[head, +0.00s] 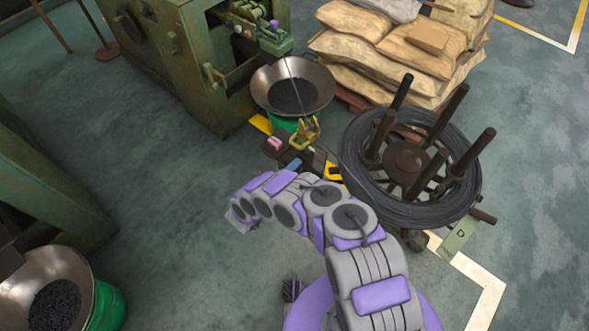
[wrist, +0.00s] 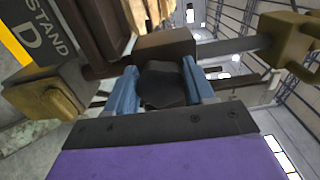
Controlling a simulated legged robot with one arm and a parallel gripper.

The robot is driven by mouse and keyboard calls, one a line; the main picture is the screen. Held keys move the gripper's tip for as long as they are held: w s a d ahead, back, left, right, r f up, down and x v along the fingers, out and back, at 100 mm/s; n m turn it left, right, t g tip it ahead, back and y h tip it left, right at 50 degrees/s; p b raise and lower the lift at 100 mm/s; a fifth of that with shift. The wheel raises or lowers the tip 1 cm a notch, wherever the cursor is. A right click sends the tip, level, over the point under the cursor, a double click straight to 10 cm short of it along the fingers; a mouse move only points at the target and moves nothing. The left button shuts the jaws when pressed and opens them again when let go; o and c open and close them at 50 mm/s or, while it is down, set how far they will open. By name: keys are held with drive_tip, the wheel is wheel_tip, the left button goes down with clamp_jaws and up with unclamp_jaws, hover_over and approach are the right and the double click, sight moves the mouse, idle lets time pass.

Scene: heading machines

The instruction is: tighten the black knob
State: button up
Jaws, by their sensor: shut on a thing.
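The black knob (wrist: 162,88) is between the two blue fingers of my gripper (wrist: 158,80) in the wrist view. The fingers are shut on it, one on each side. Behind the knob is a dark brown block (wrist: 165,45). In the head view a bit of blue, which looks like my gripper (head: 293,165), shows beyond my arm, beside the small wire-guide fitting. My arm hides most of the gripper there, and I cannot make out the knob in that view.
A wire coil (head: 355,180) on a reel stand with upright posts is at the right. A metal pan (head: 313,80) on a green drum and a green machine (head: 170,60) stand behind. Stacked sacks (head: 345,50) are at the back. The floor at the left middle is clear.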

drive_tip(key=shift+s+f, duration=0.15)
drive_tip(key=shift+f, duration=0.1)
drive_tip(key=o, duration=0.8)
drive_tip(key=shift+o, duration=0.8)
drive_tip(key=shift+r, duration=0.1)
drive_tip(key=b+v, duration=0.1)
drive_tip(key=v, duration=1.6)
drive_tip(key=shift+a, duration=0.2)
